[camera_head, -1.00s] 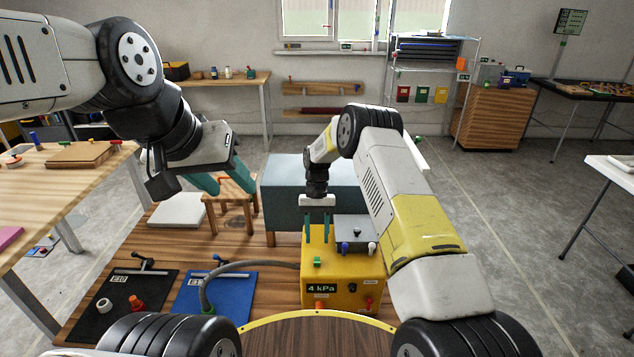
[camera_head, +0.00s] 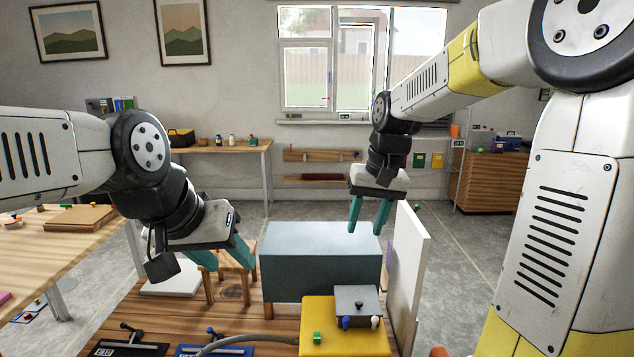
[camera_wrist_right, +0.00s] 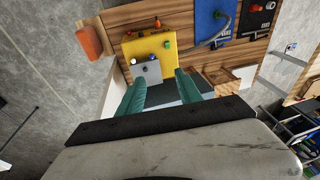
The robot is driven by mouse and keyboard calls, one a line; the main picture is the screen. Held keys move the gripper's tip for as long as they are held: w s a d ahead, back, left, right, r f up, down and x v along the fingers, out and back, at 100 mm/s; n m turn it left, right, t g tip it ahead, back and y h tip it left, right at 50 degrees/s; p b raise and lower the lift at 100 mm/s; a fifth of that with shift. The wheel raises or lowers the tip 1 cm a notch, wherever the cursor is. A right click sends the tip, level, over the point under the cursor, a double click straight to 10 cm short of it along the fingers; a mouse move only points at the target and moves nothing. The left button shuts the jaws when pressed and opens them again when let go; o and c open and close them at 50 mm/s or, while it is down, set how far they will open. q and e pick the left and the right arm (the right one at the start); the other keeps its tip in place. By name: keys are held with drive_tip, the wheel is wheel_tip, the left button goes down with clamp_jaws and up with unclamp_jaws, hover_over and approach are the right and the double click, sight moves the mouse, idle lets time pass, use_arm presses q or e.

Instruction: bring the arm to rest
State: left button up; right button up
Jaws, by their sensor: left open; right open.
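My right gripper (camera_head: 369,214) is open and empty, its teal fingers pointing down in the air above the grey-blue box in the head view. It also shows in the right wrist view (camera_wrist_right: 158,88), with nothing between its fingers. My left gripper (camera_head: 226,256) is open and empty at the left, near the small wooden stool, fingers pointing down to the right. The yellow box (camera_head: 345,312) stands in front of the grey-blue box (camera_head: 318,262). A grey block with knobs (camera_head: 358,301) is on top of the yellow box. The yellow box's front is cut off below.
A white upright panel (camera_head: 409,270) stands just right of the grey-blue box. A wooden stool (camera_head: 231,283) stands left of it. A blue mat (camera_head: 214,350) with a hose and a black mat (camera_head: 127,349) lie at the front left. A wooden table (camera_head: 65,250) is at the left.

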drive_tip(key=s+d+r+t, duration=0.1)
drive_tip(key=s+d+t, duration=0.1)
drive_tip(key=s, duration=0.7)
drive_tip(key=s+d+r+t, duration=0.1)
drive_tip(key=s+r+t, duration=0.1)
drive_tip(key=s, duration=0.6)
drive_tip(key=shift+s+d, duration=0.35)
drive_tip(key=shift+s, duration=0.05)
